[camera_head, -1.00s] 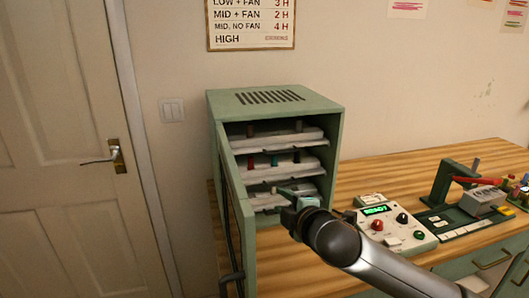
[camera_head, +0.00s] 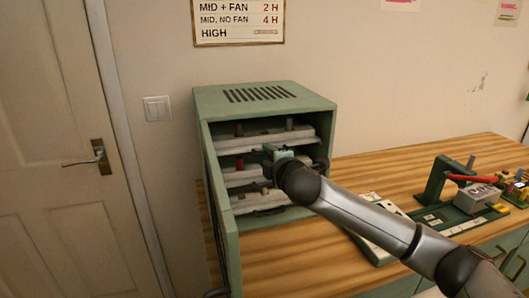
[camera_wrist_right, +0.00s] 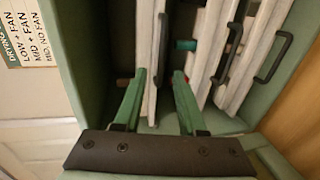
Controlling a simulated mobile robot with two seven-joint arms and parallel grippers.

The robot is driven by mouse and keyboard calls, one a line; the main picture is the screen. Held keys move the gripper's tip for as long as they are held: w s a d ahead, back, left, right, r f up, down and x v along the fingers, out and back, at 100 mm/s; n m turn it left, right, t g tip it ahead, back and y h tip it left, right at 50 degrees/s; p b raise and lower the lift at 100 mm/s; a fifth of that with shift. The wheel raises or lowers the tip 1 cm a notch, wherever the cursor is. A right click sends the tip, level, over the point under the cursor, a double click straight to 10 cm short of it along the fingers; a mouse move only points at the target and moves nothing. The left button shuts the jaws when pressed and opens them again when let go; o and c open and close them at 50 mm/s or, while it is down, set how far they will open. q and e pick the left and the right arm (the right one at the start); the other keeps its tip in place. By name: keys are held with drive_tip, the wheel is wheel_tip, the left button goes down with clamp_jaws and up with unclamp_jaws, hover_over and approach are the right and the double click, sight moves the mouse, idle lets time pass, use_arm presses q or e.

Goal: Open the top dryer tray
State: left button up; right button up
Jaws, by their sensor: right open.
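The green dryer (camera_head: 265,104) stands on the wooden bench with its door (camera_head: 222,205) swung open at the left. Inside are three pale trays, all sitting within the cabinet. The top tray (camera_head: 290,137) carries dark and reddish pieces. My right gripper (camera_head: 272,152) is in front of the dryer opening, around the top and middle tray height, and partly covers them. In the wrist view, turned sideways, its green fingers (camera_wrist_right: 160,85) are apart, with the top tray's pale front (camera_wrist_right: 147,50) and dark handle (camera_wrist_right: 162,45) lined up between them. Contact cannot be told. My left gripper is out of view.
The middle tray (camera_head: 236,178) and bottom tray (camera_head: 247,203) sit below; their handles show in the wrist view. A green press (camera_head: 440,187) stands farther right. Bare bench lies behind the arm.

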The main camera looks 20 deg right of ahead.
sight(265, 153)
drive_tip(key=shift+x, duration=1.85)
drive_tip(key=shift+c, duration=0.2)
clamp_jaws()
drive_tip(key=shift+f, duration=0.1)
